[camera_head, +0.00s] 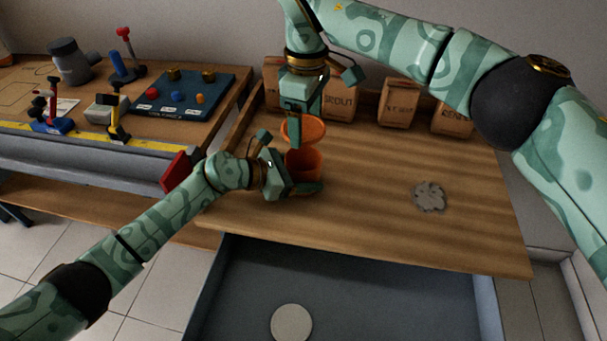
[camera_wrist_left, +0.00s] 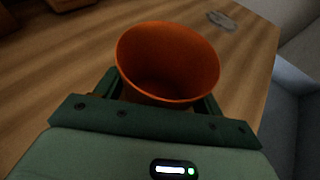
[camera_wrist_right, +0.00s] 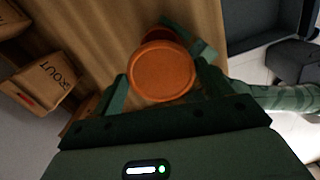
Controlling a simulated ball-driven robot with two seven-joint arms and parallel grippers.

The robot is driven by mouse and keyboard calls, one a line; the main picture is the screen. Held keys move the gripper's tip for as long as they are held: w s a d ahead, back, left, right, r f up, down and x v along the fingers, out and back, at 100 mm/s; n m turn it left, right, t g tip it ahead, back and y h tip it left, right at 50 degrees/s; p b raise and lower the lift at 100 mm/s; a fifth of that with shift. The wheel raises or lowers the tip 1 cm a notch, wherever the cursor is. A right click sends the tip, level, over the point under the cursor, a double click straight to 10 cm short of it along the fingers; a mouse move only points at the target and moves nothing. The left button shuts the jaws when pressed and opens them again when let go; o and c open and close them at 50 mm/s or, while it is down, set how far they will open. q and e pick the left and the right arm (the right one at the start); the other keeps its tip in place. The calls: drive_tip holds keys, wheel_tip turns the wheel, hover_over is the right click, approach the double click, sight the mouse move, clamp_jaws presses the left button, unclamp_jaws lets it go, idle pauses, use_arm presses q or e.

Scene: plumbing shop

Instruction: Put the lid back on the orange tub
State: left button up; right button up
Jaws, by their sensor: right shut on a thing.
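The orange tub (camera_head: 304,165) stands upright on the wooden bench, open at the top. In the left wrist view its empty-looking inside (camera_wrist_left: 168,60) faces me. My left gripper (camera_head: 305,183) is low at the tub, with a finger on either side; the rim hides whether they touch it. My right gripper (camera_head: 301,125) points down and is shut on the orange lid (camera_head: 310,128), which it holds above the tub, apart from it. In the right wrist view the round lid (camera_wrist_right: 163,71) is between the fingers and covers part of the tub (camera_wrist_right: 168,36).
Brown labelled packages (camera_head: 399,103) line the back of the bench. A grey patch (camera_head: 429,196) lies on the right of the bench, with clear wood around it. An open drawer (camera_head: 380,290) below holds a pale disc (camera_head: 291,323). A tool-covered bench (camera_head: 215,125) stands left.

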sight(305, 152)
use_arm(q)
drive_tip(key=c, duration=0.4)
drive_tip(key=shift+o, duration=0.2)
use_arm(e)
drive_tip(key=shift+f, duration=2.5)
drive_tip(key=shift+f, duration=0.9)
drive_tip(key=shift+f, duration=0.7)
drive_tip(key=o, duration=0.9)
drive_tip(key=shift+s+f, duration=0.1)
drive_tip(key=shift+o, duration=0.2)
drive_tip(key=shift+s+a, duration=0.1)
drive_tip(key=shift+a, duration=0.05)
